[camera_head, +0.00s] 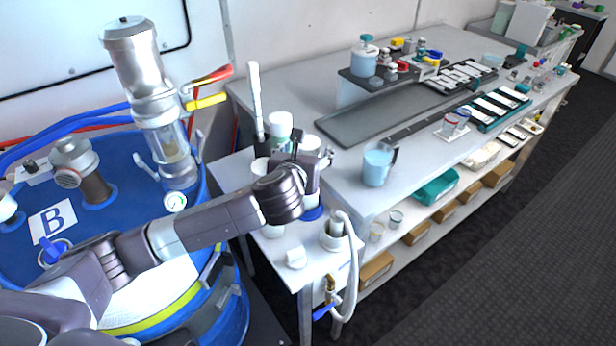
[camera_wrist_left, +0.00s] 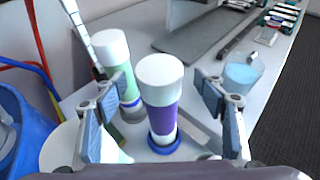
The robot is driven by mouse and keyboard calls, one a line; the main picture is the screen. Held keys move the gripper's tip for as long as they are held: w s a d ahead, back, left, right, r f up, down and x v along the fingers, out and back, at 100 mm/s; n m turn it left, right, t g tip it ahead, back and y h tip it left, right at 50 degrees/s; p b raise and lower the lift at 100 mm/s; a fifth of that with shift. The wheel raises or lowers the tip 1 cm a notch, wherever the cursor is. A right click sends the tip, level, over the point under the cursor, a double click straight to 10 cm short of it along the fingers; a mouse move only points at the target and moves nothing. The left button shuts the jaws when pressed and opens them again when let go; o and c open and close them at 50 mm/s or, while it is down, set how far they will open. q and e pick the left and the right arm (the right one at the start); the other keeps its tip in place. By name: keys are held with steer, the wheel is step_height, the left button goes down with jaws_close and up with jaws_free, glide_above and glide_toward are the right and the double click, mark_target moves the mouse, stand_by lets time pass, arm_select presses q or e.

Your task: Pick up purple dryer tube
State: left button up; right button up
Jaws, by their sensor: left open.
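The purple dryer tube (camera_wrist_left: 162,116), with a white cap, stands upright in a blue ring-shaped base in the left wrist view. In the head view my arm hides most of it; its white cap (camera_head: 310,143) shows. My left gripper (camera_wrist_left: 166,108) is open, with one finger on each side of the purple tube. A gap shows between the tube and each finger. The left gripper also shows over the small white table in the head view (camera_head: 302,168). A green tube with a white cap (camera_wrist_left: 112,58) stands behind and left of it, close to the left finger. My right gripper is not in view.
A beaker of blue liquid (camera_head: 377,164) stands on the bench to the right. A blue drum (camera_head: 100,200) with a metal pump fitting (camera_head: 150,90) is on the left. A white hose (camera_head: 350,250) hangs at the table's front edge. A pale rod (camera_head: 255,100) rises behind the tubes.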

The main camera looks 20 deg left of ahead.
arm_select(q)
steer(key=shift+x, duration=1.45)
steer(key=shift+c, duration=0.7)
steer(key=shift+r, duration=0.1)
jaws_close()
